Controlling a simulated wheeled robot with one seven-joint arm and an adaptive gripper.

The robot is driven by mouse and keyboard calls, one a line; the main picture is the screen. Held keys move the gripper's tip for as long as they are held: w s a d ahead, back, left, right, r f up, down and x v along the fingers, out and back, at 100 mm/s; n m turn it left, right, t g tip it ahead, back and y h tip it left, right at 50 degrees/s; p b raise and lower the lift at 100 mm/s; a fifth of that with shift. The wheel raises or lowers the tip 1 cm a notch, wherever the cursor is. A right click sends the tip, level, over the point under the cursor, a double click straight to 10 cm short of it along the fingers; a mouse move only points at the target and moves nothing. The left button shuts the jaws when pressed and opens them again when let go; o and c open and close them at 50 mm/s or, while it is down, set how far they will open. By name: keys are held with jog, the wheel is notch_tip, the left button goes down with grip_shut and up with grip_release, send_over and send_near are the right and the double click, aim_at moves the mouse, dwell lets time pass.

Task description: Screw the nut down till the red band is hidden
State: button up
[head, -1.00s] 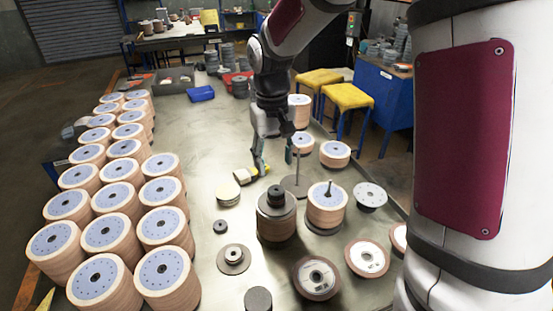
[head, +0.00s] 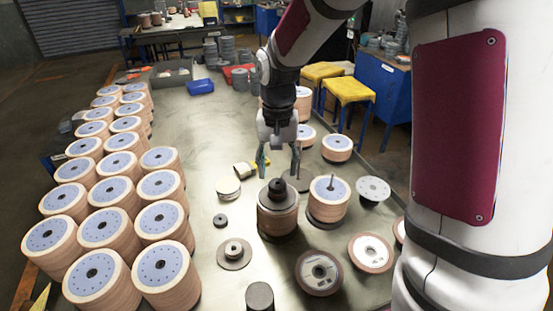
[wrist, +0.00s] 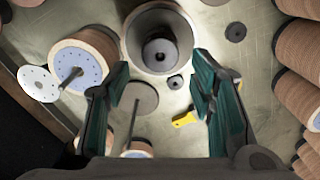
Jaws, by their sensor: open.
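The dark nut (head: 277,187) sits on a grey plate on top of a stack of flap discs (head: 277,222), in the middle of the table. In the wrist view the nut (wrist: 159,53) shows as a dark round knob with a hole, near the top centre. I cannot make out a red band in either view. My gripper (head: 279,168) is open and empty, pointing down just above and behind the nut. In the wrist view its two fingers (wrist: 160,75) stand wide apart, with the nut beyond them, between their tips and untouched.
A second stack with a bare upright rod (head: 330,186) stands close to the right. A flanged piece (head: 234,252) and a small dark ring (head: 220,220) lie to the left. Rows of disc stacks (head: 159,215) fill the left side. A yellow-handled tool (wrist: 184,119) lies near.

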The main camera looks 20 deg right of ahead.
aim_at(278, 185)
jog(key=shift+f+b, duration=0.85)
jog(key=shift+f, duration=1.7)
jog(key=n+p, duration=0.1)
jog(key=n, duration=0.2)
jog(key=shift+s+r+p, duration=0.1)
jog(key=shift+p, duration=0.25)
jog(key=n+p, duration=0.1)
jog(key=n, duration=0.3)
jog(key=shift+n+p, duration=0.3)
jog(key=n+p, duration=0.1)
jog(key=n, duration=0.3)
jog(key=n+p, duration=0.1)
jog(key=n, duration=0.2)
jog(key=shift+c, duration=0.6)
